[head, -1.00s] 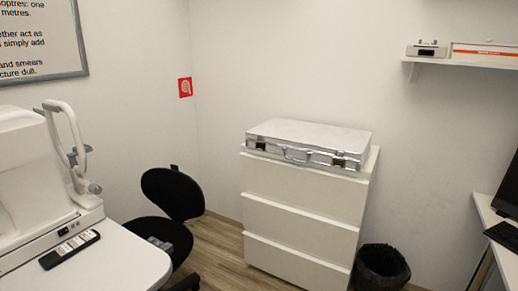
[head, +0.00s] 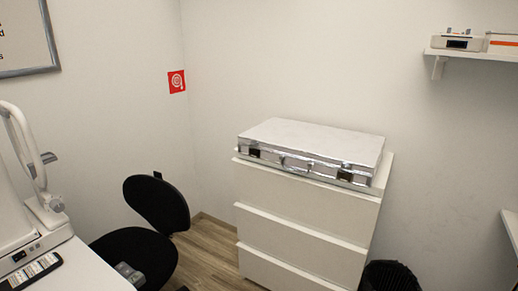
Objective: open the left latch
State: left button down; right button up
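A closed silver-white case (head: 315,140) lies flat on top of a white chest of drawers. Its front edge faces me and carries a handle (head: 294,164) in the middle. The left latch (head: 254,152) is a small dark patch near the case's left front corner. A matching right latch (head: 345,175) sits near the right front corner. Both are too small to tell whether they are fastened. Neither of my grippers is in view.
The white chest of drawers (head: 298,213) stands against the wall. A black chair (head: 150,220) is to its left, beside a white table (head: 85,270) with an eye-test machine (head: 25,200). A black bin (head: 388,277) stands at its right. Wooden floor (head: 212,250) shows between chair and chest.

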aim_at(253, 153)
jog(key=i+l, duration=0.2)
jog(key=i, duration=0.45)
jog(key=i+l+z, duration=0.15)
jog(key=i, duration=0.5)
jog(key=i+l, duration=0.2)
jog(key=i, duration=0.45)
